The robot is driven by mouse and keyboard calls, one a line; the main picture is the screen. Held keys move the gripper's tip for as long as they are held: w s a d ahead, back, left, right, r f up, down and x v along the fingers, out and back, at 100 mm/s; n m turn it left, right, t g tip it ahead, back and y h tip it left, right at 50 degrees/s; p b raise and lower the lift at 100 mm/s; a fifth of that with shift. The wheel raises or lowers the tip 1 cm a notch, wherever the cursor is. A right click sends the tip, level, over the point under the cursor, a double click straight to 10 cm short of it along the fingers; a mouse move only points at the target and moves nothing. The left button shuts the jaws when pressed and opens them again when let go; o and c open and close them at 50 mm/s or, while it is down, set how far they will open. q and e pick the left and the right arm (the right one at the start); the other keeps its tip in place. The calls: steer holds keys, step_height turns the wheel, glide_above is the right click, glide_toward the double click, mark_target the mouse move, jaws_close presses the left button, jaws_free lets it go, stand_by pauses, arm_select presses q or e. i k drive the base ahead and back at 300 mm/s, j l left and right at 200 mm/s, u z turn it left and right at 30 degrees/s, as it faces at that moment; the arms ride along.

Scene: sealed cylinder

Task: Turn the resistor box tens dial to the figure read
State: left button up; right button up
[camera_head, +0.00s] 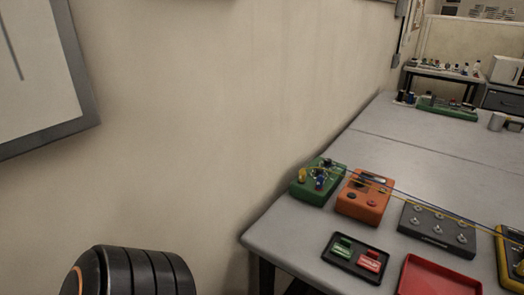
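A dark grey box (437,228) with several knobs on its top lies on the table at the right. It looks like the resistor box, but its dial markings are too small to read, and I cannot tell which knob is the tens dial. An orange box (363,203) with a dark display and a red and a dark round part sits to its left. The display's figure is not legible. Neither of my grippers is in view.
The grey table (290,228) holds a green circuit board (308,191), a black tray (343,268) with green and red pieces, a red tray (432,280) and a yellow device (512,262). Thin wires cross above the boxes. The table's middle is clear. A wall stands behind.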

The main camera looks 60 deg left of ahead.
mark_target(328, 162)
steer(key=u, duration=1.4)
steer(key=z, duration=1.7)
steer(key=u, duration=1.7)
